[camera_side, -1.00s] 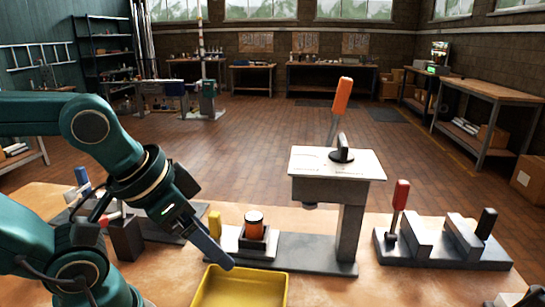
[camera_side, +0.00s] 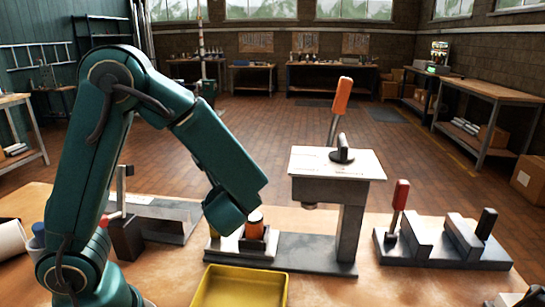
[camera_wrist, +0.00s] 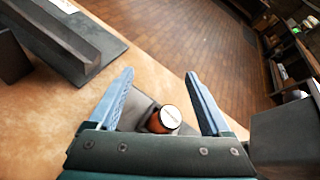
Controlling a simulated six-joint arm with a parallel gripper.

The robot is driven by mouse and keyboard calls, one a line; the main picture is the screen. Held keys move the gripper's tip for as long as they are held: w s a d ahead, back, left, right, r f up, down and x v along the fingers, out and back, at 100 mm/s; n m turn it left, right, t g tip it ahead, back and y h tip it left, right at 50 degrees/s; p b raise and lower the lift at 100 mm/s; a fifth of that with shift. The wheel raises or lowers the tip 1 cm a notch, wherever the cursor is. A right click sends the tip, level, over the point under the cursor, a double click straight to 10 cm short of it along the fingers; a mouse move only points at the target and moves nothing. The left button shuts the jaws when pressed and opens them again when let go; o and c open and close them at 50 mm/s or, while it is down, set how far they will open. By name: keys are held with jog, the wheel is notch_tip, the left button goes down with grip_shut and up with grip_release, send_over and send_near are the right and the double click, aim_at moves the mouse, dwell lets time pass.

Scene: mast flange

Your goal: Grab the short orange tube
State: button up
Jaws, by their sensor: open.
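The short orange tube (camera_side: 255,231) stands upright in a dark square holder (camera_side: 253,246) on the base plate of the press-like stand, with a light band near its top. In the wrist view the tube (camera_wrist: 162,121) shows its pale round top, between the two blue-grey fingers and a little right of the middle. My gripper (camera_wrist: 158,84) is open, with the fingers wide apart and empty. In the side view my wrist is just left of the tube and partly overlaps it. The fingers are hidden there, and I cannot tell their height over the tube.
A yellow tray (camera_side: 240,288) lies in front of the holder. The stand (camera_side: 350,222) with its white top and orange-handled lever rises right of the tube. A grey clamp fixture (camera_side: 440,246) with a red handle sits further right. The bench front is bare between them.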

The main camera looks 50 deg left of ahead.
aim_at(253, 223)
jog(key=w+d+f+m, duration=0.1)
jog(key=m, duration=0.1)
jog(key=w+d+f+m+t, duration=0.1)
jog(key=f+m, duration=0.1)
jog(key=w+d+f+m+t, duration=0.1)
jog(key=f, duration=0.1)
jog(key=shift+d+f+m+h, duration=0.25)
jog(key=shift+d+m+h, duration=0.05)
jog(key=shift+m, duration=0.1)
jog(key=shift+f, duration=0.45)
jog(key=shift+x, duration=2.3)
jog(key=shift+c, duration=0.3)
grip_shut()
jog(key=shift+r, duration=0.1)
